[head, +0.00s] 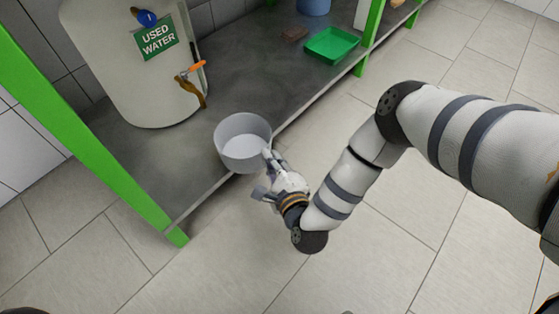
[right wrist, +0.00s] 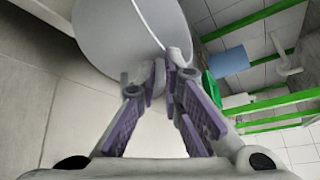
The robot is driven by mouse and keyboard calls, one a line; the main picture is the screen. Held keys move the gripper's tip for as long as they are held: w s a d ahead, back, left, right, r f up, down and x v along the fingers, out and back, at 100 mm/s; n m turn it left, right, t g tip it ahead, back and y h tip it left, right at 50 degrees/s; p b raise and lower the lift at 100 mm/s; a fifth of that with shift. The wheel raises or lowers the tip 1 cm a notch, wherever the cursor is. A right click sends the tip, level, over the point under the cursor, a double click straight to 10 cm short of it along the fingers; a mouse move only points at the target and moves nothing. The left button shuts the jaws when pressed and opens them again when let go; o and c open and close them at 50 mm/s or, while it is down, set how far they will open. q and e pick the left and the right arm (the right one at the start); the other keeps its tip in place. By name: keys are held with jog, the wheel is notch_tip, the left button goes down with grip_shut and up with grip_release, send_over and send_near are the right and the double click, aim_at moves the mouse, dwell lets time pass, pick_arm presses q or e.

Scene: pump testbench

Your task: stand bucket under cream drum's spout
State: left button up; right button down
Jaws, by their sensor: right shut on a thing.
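The cream drum (head: 140,70) stands at the upper left of the head view on a low grey shelf, with a "USED WATER" label. Its spout (head: 193,90), brass with an orange handle, is on its right side. The grey bucket (head: 243,138) is upright at the shelf's front edge, to the lower right of the spout, and looks empty. My right gripper (head: 268,172) is shut on the bucket's near side. In the right wrist view the bucket (right wrist: 120,35) fills the top, with the fingertips at its rim. I cannot tell whether the bucket touches the shelf. My left gripper is not seen.
The shelf (head: 260,85) has bare room between the drum and a green tray (head: 332,45). A green post (head: 90,120) stands at the shelf's left front corner.

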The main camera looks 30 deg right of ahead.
aim_at(259, 158)
jog(key=w+b, duration=0.1)
jog(key=w+a+f+b, duration=0.1)
jog(key=w+f+b, duration=0.1)
jog(key=w, duration=0.1)
jog(key=shift+a, duration=0.25)
jog(key=w+a+b, duration=0.1)
jog(key=w, duration=0.1)
jog(key=w+a+b, duration=0.1)
jog(key=w+b, duration=0.1)
jog(key=w, duration=0.1)
jog(key=w+a+b, duration=0.1)
jog(key=w, duration=0.2)
jog(key=shift+b, duration=0.3)
jog(key=shift+w+a+f, duration=0.1)
jog(key=shift+w+a, duration=0.1)
jog(key=shift+w, duration=0.45)
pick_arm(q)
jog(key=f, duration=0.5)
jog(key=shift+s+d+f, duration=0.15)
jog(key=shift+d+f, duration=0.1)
pick_arm(e)
jog(key=shift+f, duration=0.3)
jog(key=c, duration=1.7)
grip_release()
jog(key=shift+o, duration=0.2)
